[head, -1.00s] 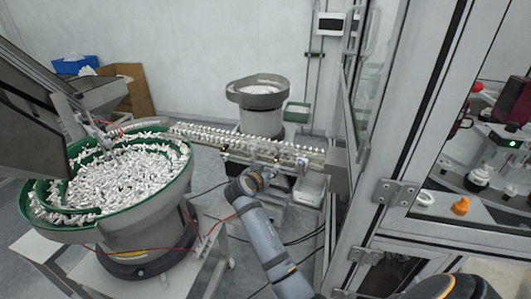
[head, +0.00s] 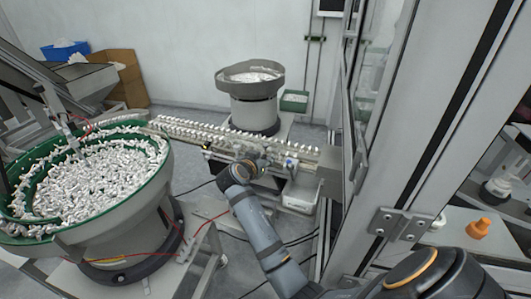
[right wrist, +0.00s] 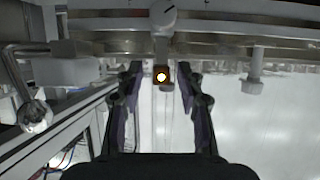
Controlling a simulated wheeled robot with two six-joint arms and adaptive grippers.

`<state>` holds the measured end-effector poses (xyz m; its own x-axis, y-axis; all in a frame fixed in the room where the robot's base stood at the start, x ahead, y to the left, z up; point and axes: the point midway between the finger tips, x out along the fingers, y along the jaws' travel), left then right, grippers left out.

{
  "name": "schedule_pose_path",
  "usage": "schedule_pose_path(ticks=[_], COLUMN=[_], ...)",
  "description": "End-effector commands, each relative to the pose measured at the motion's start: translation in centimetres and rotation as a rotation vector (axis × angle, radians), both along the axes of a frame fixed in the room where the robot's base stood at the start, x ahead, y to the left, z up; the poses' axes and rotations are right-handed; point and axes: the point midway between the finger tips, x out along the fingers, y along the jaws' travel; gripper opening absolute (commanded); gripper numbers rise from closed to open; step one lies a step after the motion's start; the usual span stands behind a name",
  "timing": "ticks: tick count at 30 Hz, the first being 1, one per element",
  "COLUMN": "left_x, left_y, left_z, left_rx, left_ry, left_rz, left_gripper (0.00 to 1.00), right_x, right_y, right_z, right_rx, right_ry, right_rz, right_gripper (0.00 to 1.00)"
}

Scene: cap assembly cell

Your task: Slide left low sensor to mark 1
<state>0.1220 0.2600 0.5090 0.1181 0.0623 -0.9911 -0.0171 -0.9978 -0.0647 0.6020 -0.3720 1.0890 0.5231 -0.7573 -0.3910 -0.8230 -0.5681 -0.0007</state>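A small dark square block with a bright, orange-ringed light (right wrist: 161,77) sits below a metal rail in the right wrist view. It looks like a sensor; its mark number cannot be read. My right gripper (right wrist: 160,88) is open, with one finger on each side of the block and a visible gap to both. In the head view my right gripper (head: 248,163) is at the front side of the feed track (head: 228,137), below its row of white parts, and its fingertips are hidden. My left gripper is not in view.
A green-rimmed bowl feeder (head: 90,175) full of white parts stands at the left. A smaller grey bowl feeder (head: 250,78) stands behind the track. The glass cell's frame post (head: 425,120) rises close on the right. Cables hang below the track.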

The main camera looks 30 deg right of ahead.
Motion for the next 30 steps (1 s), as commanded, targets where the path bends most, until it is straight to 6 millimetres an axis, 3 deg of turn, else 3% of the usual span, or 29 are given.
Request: schedule_pose_path(ticks=[6, 14, 25, 30], left_x=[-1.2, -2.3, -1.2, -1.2], left_y=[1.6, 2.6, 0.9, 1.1], left_z=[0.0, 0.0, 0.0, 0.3], left_rx=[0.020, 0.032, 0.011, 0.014], left_ry=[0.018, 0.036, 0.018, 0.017], left_rz=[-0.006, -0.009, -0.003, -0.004], left_gripper=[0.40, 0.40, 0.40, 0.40], right_x=[0.0, 0.0, -0.1, -2.0], right_y=[0.0, 0.0, -0.1, -1.5], right_z=[0.0, 0.0, 0.0, 0.0], right_rx=[0.000, 0.000, -0.002, -0.004], right_ry=[0.000, 0.000, 0.001, 0.002], right_rz=[0.000, 0.000, -0.001, -0.004], right_gripper=[0.36, 0.01, 0.00, 0.00])
